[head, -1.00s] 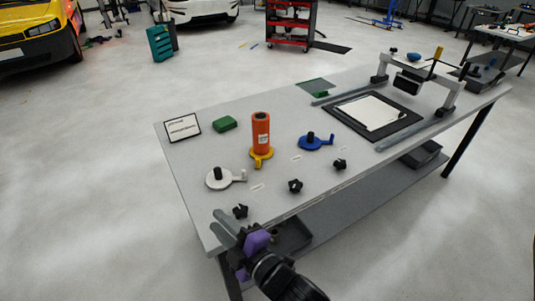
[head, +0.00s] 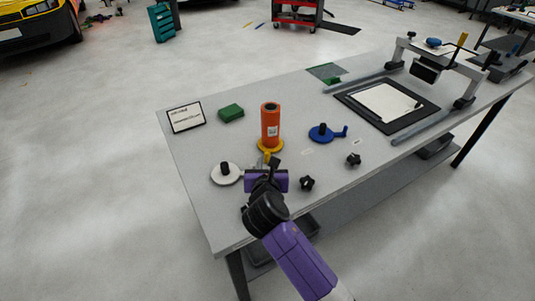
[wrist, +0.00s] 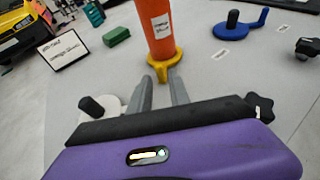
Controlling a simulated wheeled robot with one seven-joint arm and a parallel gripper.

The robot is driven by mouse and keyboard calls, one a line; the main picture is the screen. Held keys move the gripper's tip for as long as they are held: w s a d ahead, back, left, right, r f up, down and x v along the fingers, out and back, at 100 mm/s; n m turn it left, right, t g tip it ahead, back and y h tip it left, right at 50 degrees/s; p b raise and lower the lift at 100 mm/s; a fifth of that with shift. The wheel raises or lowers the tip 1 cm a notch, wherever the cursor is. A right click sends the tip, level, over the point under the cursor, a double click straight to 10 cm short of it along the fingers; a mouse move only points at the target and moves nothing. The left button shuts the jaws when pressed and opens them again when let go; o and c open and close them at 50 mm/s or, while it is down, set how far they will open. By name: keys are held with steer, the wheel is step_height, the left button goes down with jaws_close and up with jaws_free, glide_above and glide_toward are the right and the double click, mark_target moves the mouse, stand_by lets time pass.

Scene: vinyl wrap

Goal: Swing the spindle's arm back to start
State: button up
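The yellow spindle base (head: 271,147) carries an upright orange roll (head: 270,122). Its short yellow arm points toward me and is partly hidden behind my gripper (head: 272,163) in the head view. In the wrist view the yellow arm (wrist: 161,71) lies just ahead of and between the two grey fingertips of my gripper (wrist: 162,82). The fingers are apart with nothing held. I cannot tell whether either finger touches the arm. A white spindle (head: 224,174) stands to the left, its arm pointing right. A blue spindle (head: 321,133) stands to the right, its arm also pointing right.
Black star knobs (head: 307,183) and (head: 353,159) sit along the table's front. A green block (head: 231,111) and a framed sign (head: 186,117) lie at the back left. A black-framed sheet (head: 345,97) and a gantry (head: 465,102) occupy the right.

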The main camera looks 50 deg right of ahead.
mark_target(266, 156)
steer(key=x, duration=0.7)
steer(key=shift+w, duration=0.1)
steer(key=shift+f, duration=0.1)
jaws_close()
stand_by(1.2)
